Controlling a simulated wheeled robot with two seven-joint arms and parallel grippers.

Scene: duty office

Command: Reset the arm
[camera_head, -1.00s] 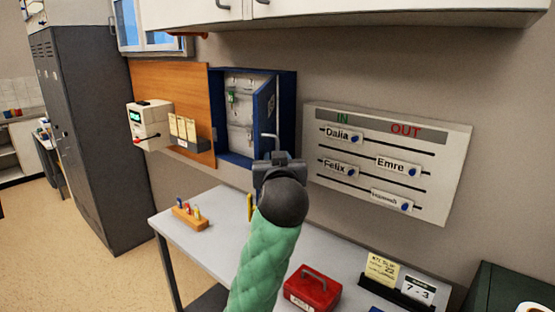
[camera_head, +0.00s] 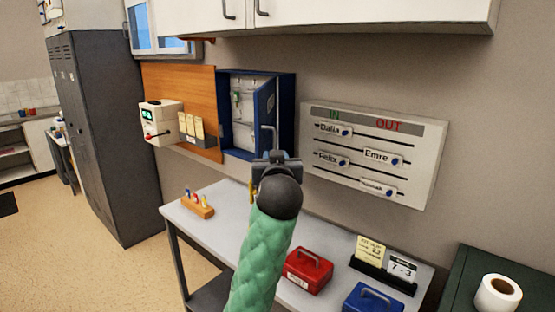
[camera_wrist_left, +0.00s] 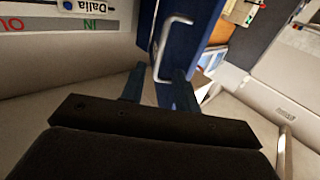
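My left arm, in a green sleeve, rises from the bottom of the head view. Its gripper (camera_head: 275,156) is in front of the wall below the blue key cabinet (camera_head: 286,110). In the left wrist view the two fingers (camera_wrist_left: 158,88) stand apart with nothing clearly held between them. The cabinet's blue door stands partly open, and its pale bar handle (camera_wrist_left: 172,45) shows just beyond the fingertips. I cannot tell whether they touch it. My right gripper is in neither view.
Below is a grey table (camera_head: 236,212) with a red box (camera_head: 309,272), a blue box (camera_head: 372,299), a calendar stand (camera_head: 383,265) and a wooden peg block (camera_head: 198,207). An IN/OUT board (camera_head: 372,155) hangs right. A paper roll (camera_head: 497,294) stands at lower right. White cupboards (camera_head: 370,18) hang above.

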